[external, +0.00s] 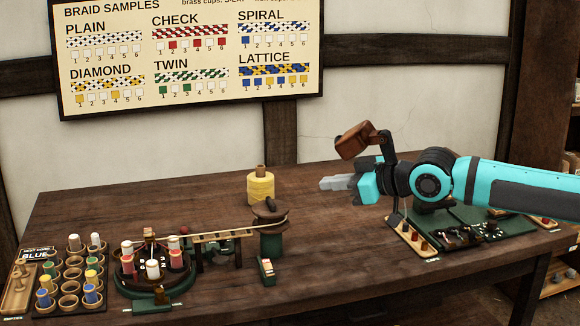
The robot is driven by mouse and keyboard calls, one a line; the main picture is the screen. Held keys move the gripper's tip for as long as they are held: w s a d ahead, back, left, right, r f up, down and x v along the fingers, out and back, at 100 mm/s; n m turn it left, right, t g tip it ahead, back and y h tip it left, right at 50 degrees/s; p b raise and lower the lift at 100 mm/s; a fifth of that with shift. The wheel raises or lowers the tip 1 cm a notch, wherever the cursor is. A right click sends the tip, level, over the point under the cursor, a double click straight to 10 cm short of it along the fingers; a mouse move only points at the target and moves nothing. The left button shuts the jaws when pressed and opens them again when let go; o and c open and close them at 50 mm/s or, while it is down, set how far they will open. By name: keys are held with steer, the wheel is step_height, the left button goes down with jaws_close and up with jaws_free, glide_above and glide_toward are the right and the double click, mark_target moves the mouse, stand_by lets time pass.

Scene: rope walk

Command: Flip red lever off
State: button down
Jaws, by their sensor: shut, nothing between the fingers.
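A small red ball-shaped knob (184,230) shows at the back of the round braiding machine (150,292), beside the wooden rail. It may be the red lever, but its shaft is hidden and its position is too small to read. A small upright box (266,271) with a little red on it stands to the right of the machine; I cannot tell whether it carries a lever. My gripper (326,184) is shut and empty. It points left above the table, well to the right of the knob and the box and higher than both.
A yellow spool (260,187) stands at the back middle, behind a green post with a wooden drum (269,213). A rack of colored bobbins (70,285) is at the left. Dark green trays (470,232) lie under my arm. The table's middle right is clear.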

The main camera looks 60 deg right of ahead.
steer(key=w+f+n+g+h, duration=0.1)
steer(key=w+f+g, duration=0.15)
steer(key=w, duration=0.75)
steer(key=w+f+n+g, duration=0.1)
steer(key=w+f+g, duration=0.15)
steer(key=w, duration=0.85)
steer(key=n+g+h, duration=0.1)
steer(key=n+g, duration=0.1)
glide_toward(186, 228)
steer(key=s+a+r, duration=0.1)
steer(key=s+a, duration=0.1)
steer(key=a, duration=0.1)
steer(key=shift+s+r, duration=0.25)
steer(key=shift+r, duration=0.15)
steer(key=shift+w+f, duration=0.2)
steer(key=shift+w, duration=0.05)
steer(key=x, duration=1)
steer(key=shift+s+d, duration=0.1)
steer(key=shift+s, duration=0.05)
steer(key=shift+d+r+g, duration=0.1)
steer(key=shift+d+g, duration=0.05)
steer(key=shift+g, duration=0.15)
